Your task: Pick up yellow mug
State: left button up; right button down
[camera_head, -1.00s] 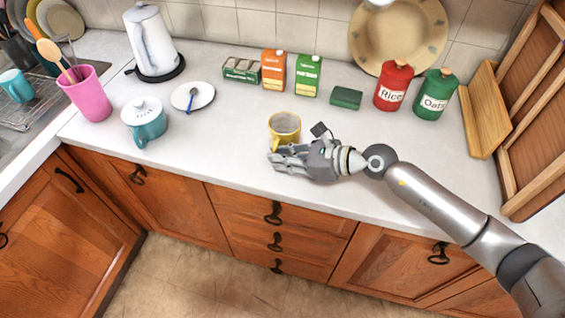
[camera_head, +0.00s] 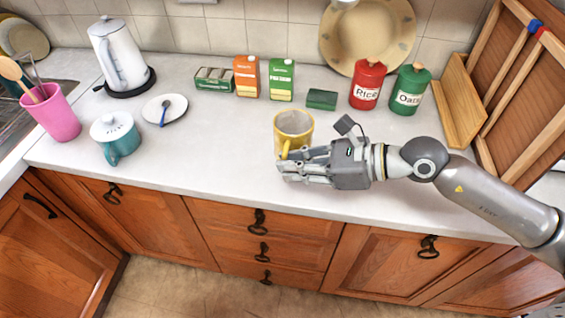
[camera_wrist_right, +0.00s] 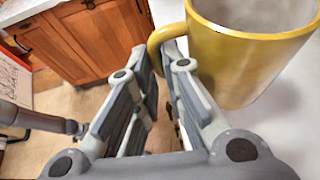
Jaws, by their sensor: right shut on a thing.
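The yellow mug (camera_head: 296,124) is upright near the front of the counter, in the middle of the head view. My right gripper (camera_head: 284,166) is at its front side, shut on the mug's handle. In the right wrist view the mug (camera_wrist_right: 240,65) fills the upper right, and its handle (camera_wrist_right: 163,38) reaches between the fingertips of the gripper (camera_wrist_right: 165,62). The mug looks raised, but its base is partly hidden behind the fingers in the head view, so its height is unclear. My left gripper is not in view.
Behind the mug stand two cartons (camera_head: 247,77), a green sponge (camera_head: 321,99), a red Rice canister (camera_head: 367,85) and a green Oats canister (camera_head: 410,90). To the left are a teal pot (camera_head: 116,142), a saucer (camera_head: 178,106) and a pink cup (camera_head: 50,117). The counter around the mug is clear.

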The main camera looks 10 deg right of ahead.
jog(key=shift+s+d+r+b, duration=0.3)
jog(key=shift+s+d+r, duration=0.2)
jog(key=shift+s, duration=0.25)
jog(key=shift+s+d+r+b, duration=0.35)
jog(key=shift+s+d, duration=0.25)
jog(key=shift+s, duration=0.1)
dwell(0.5)
